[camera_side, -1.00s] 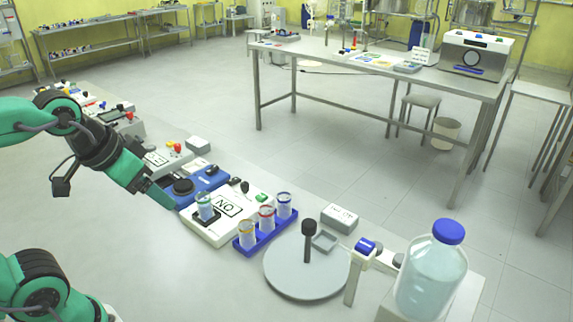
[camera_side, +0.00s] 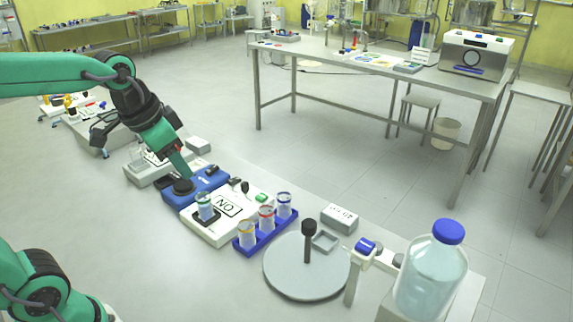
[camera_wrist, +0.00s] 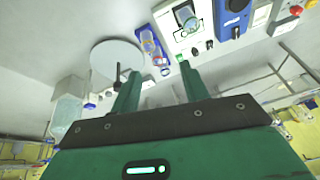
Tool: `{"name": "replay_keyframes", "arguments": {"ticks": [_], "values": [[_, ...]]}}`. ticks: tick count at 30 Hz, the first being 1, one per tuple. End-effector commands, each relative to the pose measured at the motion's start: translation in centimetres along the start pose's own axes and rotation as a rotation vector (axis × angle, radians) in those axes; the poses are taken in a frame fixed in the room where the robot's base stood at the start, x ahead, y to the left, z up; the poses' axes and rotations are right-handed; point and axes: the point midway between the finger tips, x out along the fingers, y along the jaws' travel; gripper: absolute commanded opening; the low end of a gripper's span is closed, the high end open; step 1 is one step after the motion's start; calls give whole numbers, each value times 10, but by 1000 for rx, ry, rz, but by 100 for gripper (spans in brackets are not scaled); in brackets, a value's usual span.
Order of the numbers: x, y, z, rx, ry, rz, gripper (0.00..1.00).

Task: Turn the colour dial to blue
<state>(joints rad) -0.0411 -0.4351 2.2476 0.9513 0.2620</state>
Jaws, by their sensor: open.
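My gripper (camera_side: 182,168) points down over the far edge of the blue device (camera_side: 213,186), near its black round top (camera_side: 184,187). In the wrist view its two fingers stand apart with nothing between them (camera_wrist: 159,70). A white device (camera_side: 229,226) with an ON label sits beside the blue one, with a green-rimmed tube (camera_side: 205,206) and small dark knobs (camera_side: 244,186). These knobs also show in the wrist view (camera_wrist: 209,44). No dial with readable colour marks shows, so I cannot tell which knob is the colour dial.
A blue rack (camera_side: 264,237) of tubes stands right of the white device, then a grey round plate (camera_side: 285,278) with a black post and a blue-capped bottle (camera_side: 431,278). The near bench is clear.

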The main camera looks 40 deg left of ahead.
Motion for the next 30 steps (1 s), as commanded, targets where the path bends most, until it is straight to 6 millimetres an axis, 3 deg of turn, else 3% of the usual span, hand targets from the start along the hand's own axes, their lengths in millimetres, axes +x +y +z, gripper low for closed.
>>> {"name": "replay_keyframes", "arguments": {"ticks": [14,30], "values": [[47,-39,-74,255,-130,41,45],[140,-86,-130,539,-251,137,45]]}}
